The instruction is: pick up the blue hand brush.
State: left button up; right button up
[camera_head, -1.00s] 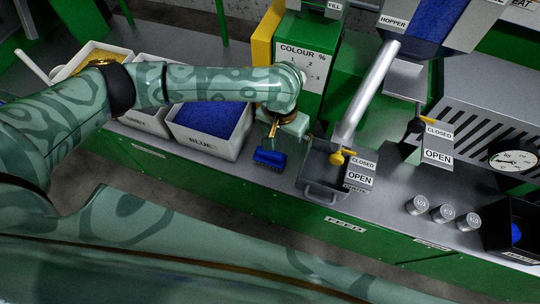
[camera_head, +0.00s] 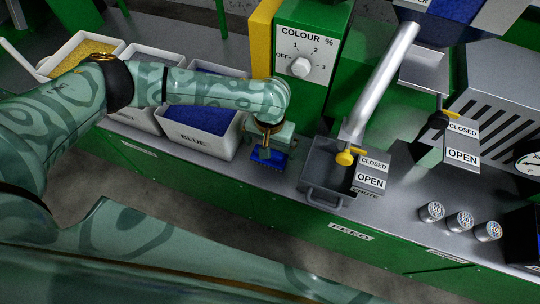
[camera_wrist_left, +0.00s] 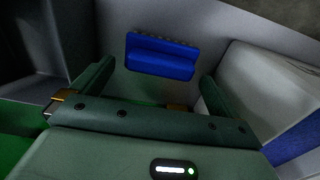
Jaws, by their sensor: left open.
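The blue hand brush (camera_head: 268,158) lies on the grey bench top, between the blue-filled bin and the grey tray. My left gripper (camera_head: 270,145) is over it and partly hides it in the head view. In the left wrist view, the brush (camera_wrist_left: 160,56) shows its whole blue body, with a row of bristle tufts along one edge. The two fingers of my open left gripper (camera_wrist_left: 158,74) stand apart on either side of the brush, with clear gaps. I cannot tell whether they have reached its height. My right gripper is not in view.
A white bin marked BLUE (camera_head: 205,125) stands close on the left of the gripper. A grey tray with a handle (camera_head: 322,198) stands close on the right, under a sloping metal pipe (camera_head: 380,80). Several silver canisters (camera_head: 459,221) stand farther right. The bench's front edge is near the brush.

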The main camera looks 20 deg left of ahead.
pick_arm(q)
jog(key=f, duration=0.1)
jog(key=f+b, duration=0.1)
jog(key=f, duration=0.1)
jog(key=f+b, duration=0.1)
jog(key=shift+s+f, duration=0.2)
jog(key=shift+s, duration=0.05)
jog(key=shift+r, duration=0.2)
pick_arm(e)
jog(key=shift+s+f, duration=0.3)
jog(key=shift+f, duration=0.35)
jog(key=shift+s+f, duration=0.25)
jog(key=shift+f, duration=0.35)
pick_arm(q)
jog(key=c, duration=0.7)
jog(key=shift+r, duration=0.15)
jog(key=shift+c, duration=0.2)
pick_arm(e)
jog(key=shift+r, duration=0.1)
